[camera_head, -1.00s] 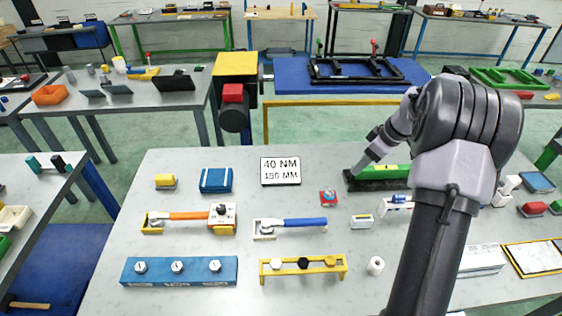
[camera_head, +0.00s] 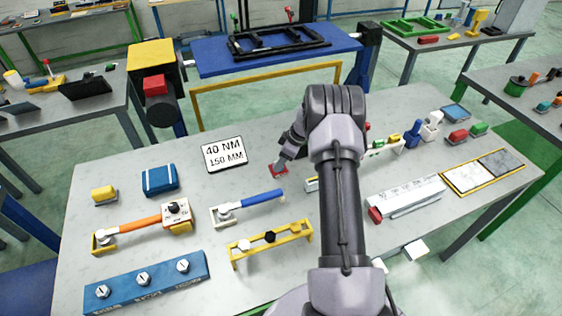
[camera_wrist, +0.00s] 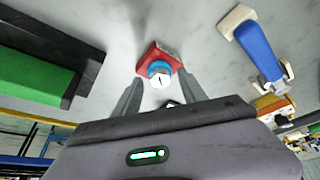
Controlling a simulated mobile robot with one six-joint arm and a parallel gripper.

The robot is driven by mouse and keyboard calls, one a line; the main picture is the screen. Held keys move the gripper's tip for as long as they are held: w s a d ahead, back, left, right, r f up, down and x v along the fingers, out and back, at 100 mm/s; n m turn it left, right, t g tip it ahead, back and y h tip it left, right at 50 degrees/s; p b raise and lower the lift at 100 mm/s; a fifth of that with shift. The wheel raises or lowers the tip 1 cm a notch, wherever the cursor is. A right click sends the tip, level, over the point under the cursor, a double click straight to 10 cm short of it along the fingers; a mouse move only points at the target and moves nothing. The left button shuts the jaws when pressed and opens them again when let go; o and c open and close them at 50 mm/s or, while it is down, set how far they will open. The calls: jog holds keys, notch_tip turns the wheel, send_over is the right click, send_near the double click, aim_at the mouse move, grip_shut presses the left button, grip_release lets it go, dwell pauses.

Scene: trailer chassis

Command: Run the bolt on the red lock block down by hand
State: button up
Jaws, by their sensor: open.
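The red lock block (camera_wrist: 172,53) lies on the grey bench and shows near the top middle of the wrist view. A bolt with a white head (camera_wrist: 159,80) and a black mark stands on it, with a blue ring below the head. My gripper (camera_wrist: 161,76) is open, its two fingers on either side of the bolt head and apart from it, as far as I can tell. In the head view the red lock block (camera_head: 279,171) is small and partly covered by my gripper (camera_head: 281,166). How high the fingertips are over the bolt is unclear.
The bench (camera_head: 200,210) also holds a white 40 NM / 150 MM sign (camera_head: 224,154), a blue-handled wrench (camera_head: 262,198), an orange-handled wrench (camera_head: 135,223) and a yellow rack (camera_head: 245,247). A black-and-green object (camera_wrist: 40,65) lies left of the block in the wrist view.

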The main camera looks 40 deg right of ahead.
jog(key=shift+f, duration=0.1)
grip_shut()
jog(key=shift+a, duration=0.1)
jog(key=shift+f+b, duration=0.1)
jog(key=shift+b, duration=0.35)
